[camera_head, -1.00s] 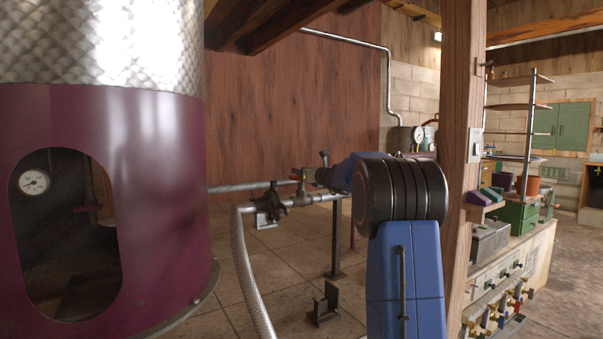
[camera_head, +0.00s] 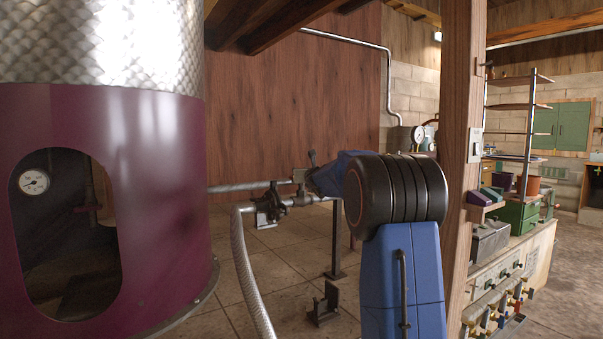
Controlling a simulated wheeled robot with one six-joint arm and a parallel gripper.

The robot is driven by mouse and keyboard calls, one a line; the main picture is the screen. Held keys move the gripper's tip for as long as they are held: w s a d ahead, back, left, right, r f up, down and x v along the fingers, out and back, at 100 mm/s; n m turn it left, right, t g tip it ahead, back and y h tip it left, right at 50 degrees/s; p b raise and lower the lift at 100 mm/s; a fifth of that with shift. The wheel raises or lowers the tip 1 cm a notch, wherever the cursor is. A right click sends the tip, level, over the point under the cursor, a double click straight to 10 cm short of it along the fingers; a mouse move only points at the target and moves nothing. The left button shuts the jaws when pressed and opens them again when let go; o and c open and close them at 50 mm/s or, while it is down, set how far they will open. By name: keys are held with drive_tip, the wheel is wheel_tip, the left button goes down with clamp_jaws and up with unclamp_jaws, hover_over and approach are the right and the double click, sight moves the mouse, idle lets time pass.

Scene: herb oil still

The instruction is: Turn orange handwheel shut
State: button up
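I cannot make out an orange handwheel in this view. A dark valve body (camera_head: 269,204) sits on the horizontal steel pipe (camera_head: 235,187), with a braided hose (camera_head: 243,265) hanging from the pipework. My gripper (camera_head: 309,180) is at the far end of my blue arm, close to the right end of this pipework. It is small and mostly hidden behind the arm, so its fingers do not show clearly. I cannot tell whether it touches anything.
A large purple still (camera_head: 165,190) with an oval opening and a gauge (camera_head: 33,182) fills the left. A wooden post (camera_head: 461,130) stands close to the right of my arm. A dark bracket (camera_head: 325,303) stands on the tiled floor. A workbench (camera_head: 510,275) is at right.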

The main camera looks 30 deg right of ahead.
idle(0.8)
drive_tip(key=o, duration=1.1)
drive_tip(key=shift+c, duration=0.2)
drive_tip(key=v, duration=1.7)
drive_tip(key=shift+a, duration=0.25)
drive_tip(key=shift+s+r, duration=0.15)
